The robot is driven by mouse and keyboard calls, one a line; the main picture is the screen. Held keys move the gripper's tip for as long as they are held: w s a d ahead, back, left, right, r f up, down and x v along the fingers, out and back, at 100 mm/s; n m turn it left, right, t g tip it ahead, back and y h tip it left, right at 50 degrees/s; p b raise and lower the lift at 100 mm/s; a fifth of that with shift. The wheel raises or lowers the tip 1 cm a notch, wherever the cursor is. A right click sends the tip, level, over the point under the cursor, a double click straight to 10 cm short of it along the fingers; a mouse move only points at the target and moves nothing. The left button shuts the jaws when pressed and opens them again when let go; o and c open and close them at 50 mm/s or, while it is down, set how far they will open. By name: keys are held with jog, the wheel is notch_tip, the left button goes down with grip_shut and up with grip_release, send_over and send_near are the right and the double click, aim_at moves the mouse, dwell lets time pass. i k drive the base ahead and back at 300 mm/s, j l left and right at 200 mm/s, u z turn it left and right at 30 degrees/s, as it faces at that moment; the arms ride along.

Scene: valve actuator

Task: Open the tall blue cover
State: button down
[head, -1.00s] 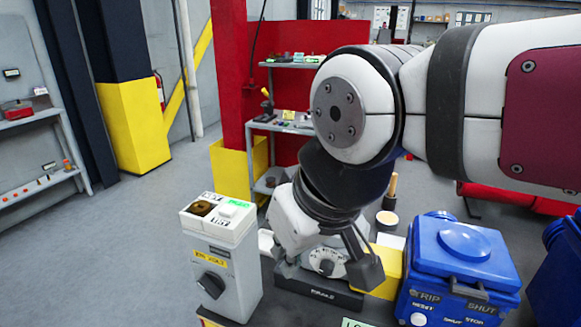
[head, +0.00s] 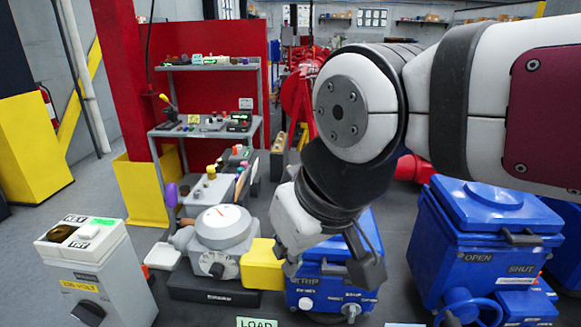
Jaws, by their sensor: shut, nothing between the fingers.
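The taller blue housing with its blue cover (head: 494,202) stands at the right in the head view, and the cover looks closed. It has a round raised cap on top, a dark handle (head: 522,239) on its front edge, and OPEN and SHUT labels below. My gripper (head: 366,278) is shut and empty, pointing down, left of the tall housing and apart from it in the picture. It appears in front of a lower blue box (head: 318,297), which my arm partly hides.
A grey dial unit (head: 220,230) and a yellow block (head: 262,265) stand left of the lower box. A grey switch box (head: 98,265) is at front left. A blue handwheel (head: 470,305) sits at the tall housing's front. Shelves (head: 210,130) stand behind.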

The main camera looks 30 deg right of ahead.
aim_at(477, 211)
jog(key=z, duration=1.75)
jog(key=k+j, duration=0.15)
jog(key=j, duration=0.2)
jog(key=k+j+u, duration=0.15)
jog(key=j, duration=0.2)
jog(key=k+j, duration=0.15)
jog(key=j, duration=0.2)
jog(key=k+j+u, duration=0.15)
jog(key=j, duration=0.2)
